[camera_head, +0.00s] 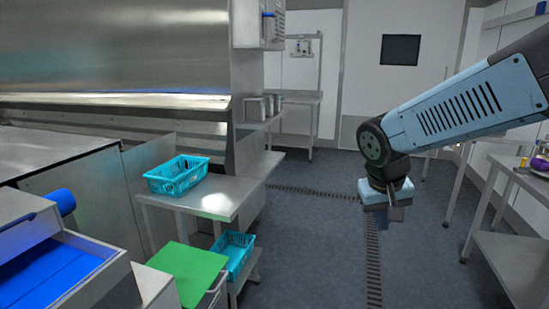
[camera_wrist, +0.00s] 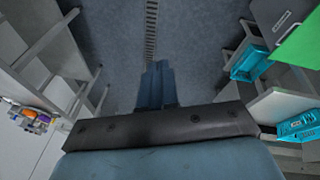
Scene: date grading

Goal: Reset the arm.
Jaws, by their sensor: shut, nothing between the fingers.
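My arm reaches in from the right of the head view. My gripper (camera_head: 383,222) hangs from its end, pointing down over the open floor, apart from every table. In the wrist view the fingers of my gripper (camera_wrist: 160,68) are together with nothing between them, and the dark floor lies beyond.
A teal basket (camera_head: 177,181) stands on a steel table (camera_head: 215,199) at the left; another teal basket (camera_head: 232,262) sits lower. A green board (camera_head: 188,270) and a blue-lined tray (camera_head: 50,275) are nearer. A steel table (camera_head: 515,262) stands right. The floor between (camera_head: 310,250) is clear.

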